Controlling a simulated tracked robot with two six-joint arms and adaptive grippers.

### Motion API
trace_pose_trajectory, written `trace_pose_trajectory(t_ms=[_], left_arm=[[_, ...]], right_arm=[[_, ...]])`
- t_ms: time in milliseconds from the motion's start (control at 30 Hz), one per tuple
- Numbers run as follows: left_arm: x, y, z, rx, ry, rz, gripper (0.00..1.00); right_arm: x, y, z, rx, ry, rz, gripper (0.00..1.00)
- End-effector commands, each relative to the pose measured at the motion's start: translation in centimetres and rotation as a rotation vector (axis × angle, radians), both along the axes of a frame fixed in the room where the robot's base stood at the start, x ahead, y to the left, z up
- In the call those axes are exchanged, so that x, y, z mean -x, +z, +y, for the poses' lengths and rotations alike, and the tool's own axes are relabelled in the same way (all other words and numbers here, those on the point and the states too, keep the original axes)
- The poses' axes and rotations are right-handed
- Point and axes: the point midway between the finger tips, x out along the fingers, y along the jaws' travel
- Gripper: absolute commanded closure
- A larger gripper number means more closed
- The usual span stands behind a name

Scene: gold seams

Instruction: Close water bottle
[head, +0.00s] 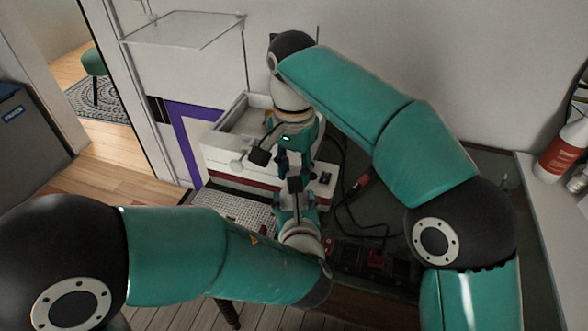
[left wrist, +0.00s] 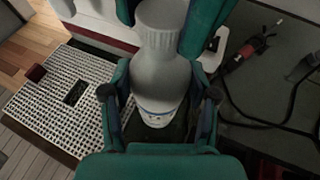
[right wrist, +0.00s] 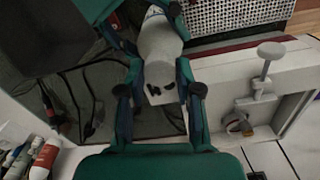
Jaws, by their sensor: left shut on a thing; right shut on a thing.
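In the head view both grippers meet tip to tip, hiding most of the bottle.
A white open-topped unit (head: 225,150) with a white knob (right wrist: 270,50) stands beside my right gripper. A perforated metal tray (left wrist: 60,95) is close to the left gripper. A red-and-white bottle (head: 565,150) stands far right.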

Motion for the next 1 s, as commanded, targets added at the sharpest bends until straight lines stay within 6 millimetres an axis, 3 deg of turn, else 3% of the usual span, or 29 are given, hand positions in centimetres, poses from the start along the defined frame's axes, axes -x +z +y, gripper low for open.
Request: trace_pose_trajectory(t_ms=[700, 833, 1000], left_arm=[[0.11, -0.08, -0.14, -0.003, -0.006, 0.002, 1.00], [0.11, -0.08, -0.13, -0.002, -0.005, 0.002, 1.00], [0.12, -0.08, -0.12, -0.002, -0.004, 0.002, 1.00]], right_arm=[[-0.07, -0.02, -0.11, -0.005, -1.561, -0.005, 0.76], [-0.07, -0.02, -0.12, -0.006, -1.732, -0.004, 0.76], [-0.09, -0.02, -0.13, -0.006, -1.796, -0.005, 0.76]])
